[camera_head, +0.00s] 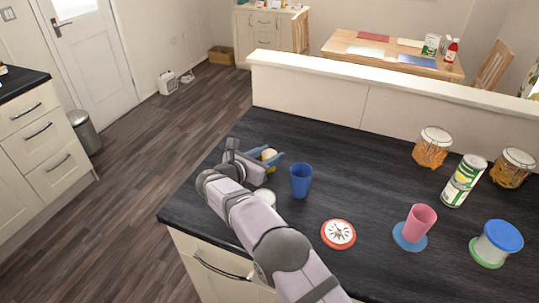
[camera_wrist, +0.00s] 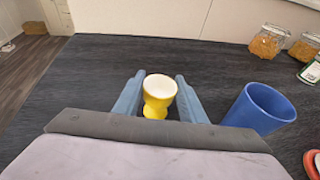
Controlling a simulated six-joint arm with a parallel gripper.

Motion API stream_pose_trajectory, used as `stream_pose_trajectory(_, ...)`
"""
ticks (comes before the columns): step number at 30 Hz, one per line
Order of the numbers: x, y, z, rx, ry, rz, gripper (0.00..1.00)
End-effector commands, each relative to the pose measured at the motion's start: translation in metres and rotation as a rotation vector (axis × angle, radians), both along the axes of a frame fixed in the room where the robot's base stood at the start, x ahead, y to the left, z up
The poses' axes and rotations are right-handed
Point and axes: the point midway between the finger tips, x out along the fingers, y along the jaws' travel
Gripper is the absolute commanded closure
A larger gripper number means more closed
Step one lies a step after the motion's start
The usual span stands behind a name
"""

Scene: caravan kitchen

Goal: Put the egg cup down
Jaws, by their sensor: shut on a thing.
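The egg cup (camera_wrist: 157,106) is yellow with a white inside or content at its top, and it stands upright between the two blue fingers of my gripper (camera_wrist: 158,97) in the wrist view. My gripper is shut on it. In the head view the egg cup (camera_head: 268,154) shows small between the fingers of my gripper (camera_head: 270,160), over the left part of the dark counter (camera_head: 330,150). Its foot appears at or close to the counter; I cannot tell if it touches.
A blue cup (camera_head: 301,180) stands just right of my gripper. A white round thing (camera_head: 265,197) is partly hidden by my arm. A red-rimmed dial (camera_head: 338,234), a pink cup (camera_head: 419,221) on a blue disc, jars and a can (camera_head: 463,181) stand further right. Counter behind the gripper is clear.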

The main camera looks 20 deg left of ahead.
Motion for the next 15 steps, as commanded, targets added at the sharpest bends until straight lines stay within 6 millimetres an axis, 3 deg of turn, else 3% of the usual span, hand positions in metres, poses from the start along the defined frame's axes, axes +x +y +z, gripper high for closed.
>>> stream_pose_trajectory(1, 0.0, -0.0001, -0.0007, 0.0, 0.0, 0.0, 0.58)
stream_pose_trajectory(3, 0.0, -0.0001, -0.0002, 0.0, 0.0, 0.0, 0.44)
stream_pose_trajectory(15, 0.0, -0.0001, 0.0024, 0.0, 0.0, 0.0, 0.44)
